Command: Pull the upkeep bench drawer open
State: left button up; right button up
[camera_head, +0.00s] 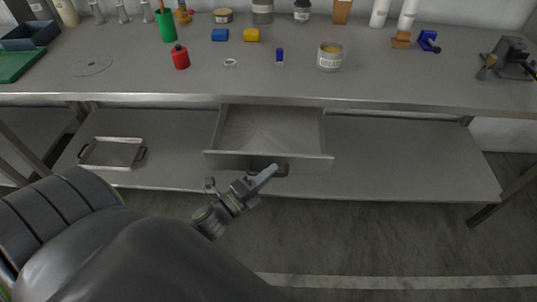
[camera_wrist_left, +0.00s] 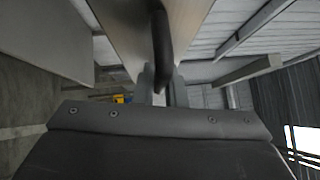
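The upkeep bench drawer (camera_head: 268,130) stands pulled out below the bench top in the head view, and its inside looks empty. Its dark handle (camera_head: 283,171) is on the front panel, partly hidden by my left gripper (camera_head: 268,174). In the left wrist view the handle (camera_wrist_left: 162,45) runs between the two fingers of my left gripper (camera_wrist_left: 162,88). The fingers lie close on both sides of the handle and look shut on it. My right gripper is in neither view.
The bench top (camera_head: 200,85) carries a grey labelled tin (camera_head: 330,60), a red bottle (camera_head: 181,60), a green cylinder (camera_head: 166,28) and several small items. A metal tray (camera_head: 112,153) lies on the lower shelf (camera_head: 400,155). The floor in front (camera_head: 400,240) is clear.

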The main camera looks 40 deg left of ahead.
pick_arm(q)
jog(key=o, duration=0.4)
jog(key=shift+o, duration=0.2)
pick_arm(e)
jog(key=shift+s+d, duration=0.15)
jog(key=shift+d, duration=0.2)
